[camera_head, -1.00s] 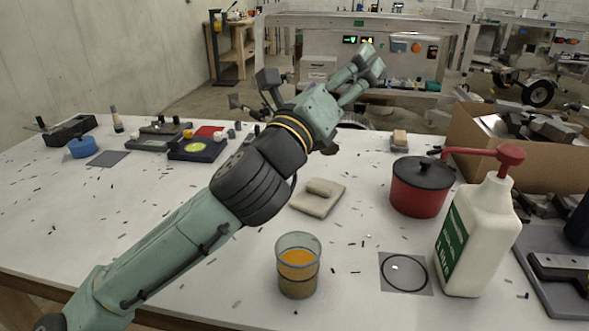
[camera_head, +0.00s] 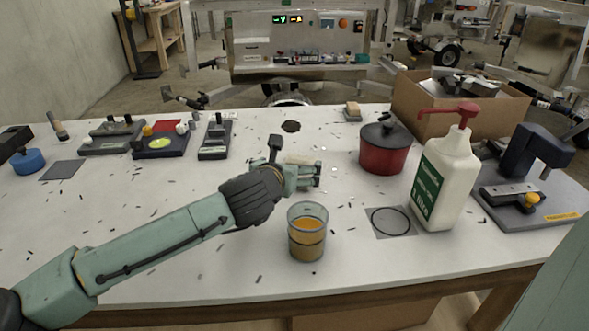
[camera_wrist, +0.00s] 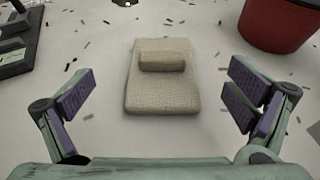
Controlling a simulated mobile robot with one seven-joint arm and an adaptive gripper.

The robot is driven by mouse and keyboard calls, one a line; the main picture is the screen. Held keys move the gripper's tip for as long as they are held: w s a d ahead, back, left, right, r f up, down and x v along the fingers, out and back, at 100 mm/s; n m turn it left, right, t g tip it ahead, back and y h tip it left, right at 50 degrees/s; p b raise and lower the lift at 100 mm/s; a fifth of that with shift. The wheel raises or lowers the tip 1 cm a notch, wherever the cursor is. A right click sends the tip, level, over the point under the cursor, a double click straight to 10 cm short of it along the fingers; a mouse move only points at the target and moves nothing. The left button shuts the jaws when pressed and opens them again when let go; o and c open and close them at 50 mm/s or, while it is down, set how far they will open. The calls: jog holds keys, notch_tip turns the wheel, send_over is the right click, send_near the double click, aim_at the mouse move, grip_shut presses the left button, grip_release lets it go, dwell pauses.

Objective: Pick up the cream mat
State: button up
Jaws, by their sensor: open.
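The cream mat (camera_wrist: 160,95) lies flat on the white table, centred in the wrist view, with a short rolled or folded piece across its far part. In the head view, only a pale strip of the mat (camera_head: 302,159) shows; my gripper hides the rest. My gripper (camera_head: 300,168) is open and empty. In the wrist view its two purple-padded fingers stand wide apart, one on each side of the mat, with bare table between each finger and the mat. I cannot tell how high the fingertips are above the table.
A glass of orange liquid (camera_head: 307,232) stands in front of my gripper. A red pot (camera_head: 384,153) and a white bottle with a red pump (camera_head: 443,185) stand to the right. Black-based fixtures (camera_head: 215,138) sit at the back left. Small dark scraps dot the table.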

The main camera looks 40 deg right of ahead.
aim_at(297, 162)
jog(key=p+x, duration=0.2)
jog(key=x, duration=0.6)
jog(key=shift+s, duration=0.15)
jog(key=c, duration=1.2)
